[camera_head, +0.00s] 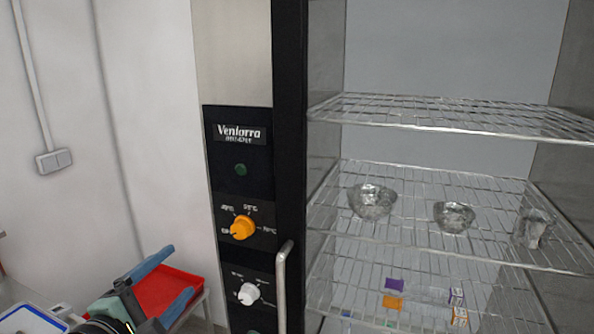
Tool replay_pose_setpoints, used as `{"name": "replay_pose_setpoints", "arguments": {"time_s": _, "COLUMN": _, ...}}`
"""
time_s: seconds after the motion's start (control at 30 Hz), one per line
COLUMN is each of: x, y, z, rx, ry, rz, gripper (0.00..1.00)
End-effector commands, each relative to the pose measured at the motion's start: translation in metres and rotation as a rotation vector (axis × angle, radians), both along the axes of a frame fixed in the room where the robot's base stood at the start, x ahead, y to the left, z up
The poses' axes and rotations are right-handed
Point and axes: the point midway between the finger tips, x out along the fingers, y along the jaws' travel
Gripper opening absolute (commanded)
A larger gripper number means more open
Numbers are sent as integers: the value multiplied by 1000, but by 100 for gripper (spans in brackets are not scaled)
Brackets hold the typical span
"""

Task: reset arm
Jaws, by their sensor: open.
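My gripper (167,274) is at the lower left of the head view. Its two blue-grey fingers are spread apart, with nothing between them that I can make out. Behind the fingers in the picture is a red tray (182,285). The rest of my arm is mostly cut off by the bottom edge. The gripper is left of the cabinet and appears clear of it.
A cabinet with a black control panel (240,185) and vertical handle (282,290) stands at centre. Its wire shelves (450,115) hold metal bowls (372,201) and small boxes (393,302). A blue-rimmed white tray (30,318) is at lower left.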

Motion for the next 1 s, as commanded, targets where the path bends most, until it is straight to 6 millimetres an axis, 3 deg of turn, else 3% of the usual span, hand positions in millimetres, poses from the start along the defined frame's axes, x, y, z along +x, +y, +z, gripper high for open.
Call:
{"name": "replay_pose_setpoints", "arguments": {"time_s": 0.07, "x": 7, "y": -24, "z": 24, "rx": 300, "ry": -107, "rz": 37, "gripper": 82}}
{"name": "replay_pose_setpoints", "arguments": {"time_s": 0.17, "x": 2, "y": -61, "z": 76, "rx": 730, "ry": -283, "rz": 124, "gripper": 82}}
{"name": "replay_pose_setpoints", "arguments": {"time_s": 0.3, "x": -39, "y": -119, "z": 155, "rx": 1260, "ry": -539, "rz": 323, "gripper": 82}}
{"name": "replay_pose_setpoints", "arguments": {"time_s": 0.4, "x": -81, "y": -151, "z": 198, "rx": 1513, "ry": -674, "rz": 488, "gripper": 82}}
{"name": "replay_pose_setpoints", "arguments": {"time_s": 0.5, "x": -119, "y": -173, "z": 226, "rx": 1679, "ry": -758, "rz": 638, "gripper": 82}}
{"name": "replay_pose_setpoints", "arguments": {"time_s": 0.6, "x": -147, "y": -185, "z": 242, "rx": 1774, "ry": -800, "rz": 746, "gripper": 82}}
{"name": "replay_pose_setpoints", "arguments": {"time_s": 0.7, "x": -160, "y": -191, "z": 250, "rx": 1817, "ry": -818, "rz": 800, "gripper": 82}}
{"name": "replay_pose_setpoints", "arguments": {"time_s": 1.0, "x": -161, "y": -192, "z": 250, "rx": 1821, "ry": -820, "rz": 806, "gripper": 82}}
